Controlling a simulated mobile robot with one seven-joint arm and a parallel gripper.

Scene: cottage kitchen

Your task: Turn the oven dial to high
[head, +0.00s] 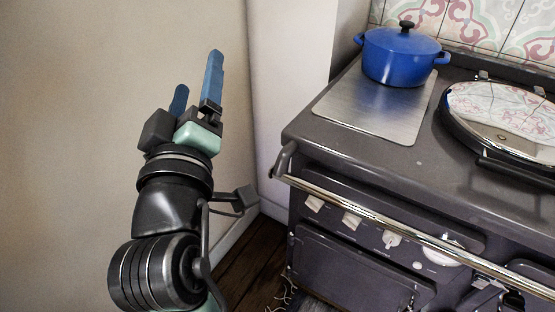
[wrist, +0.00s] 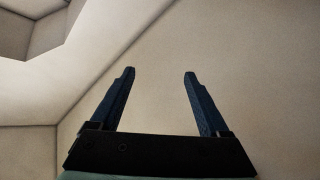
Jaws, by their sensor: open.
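The dark grey range cooker (head: 345,164) stands at the right in the head view. Its front panel carries several pale dials below the chrome rail: a left dial (head: 314,203), a second dial (head: 352,220) and a third dial (head: 391,239). Which one is the oven dial, and its setting, I cannot tell. My gripper (head: 197,75) is raised at the left, pointing up beside the wall, apart from the cooker. Its two blue fingers are spread with nothing between them. The wrist view shows the same empty open gripper (wrist: 158,75) against the plain wall and ceiling.
A blue lidded pot (head: 400,58) stands on the steel plate (head: 375,106) on the cooker top. A round chrome lid (head: 500,112) is at the right. The chrome rail (head: 400,227) runs in front of the dials. A beige wall (head: 70,120) is close to my arm.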

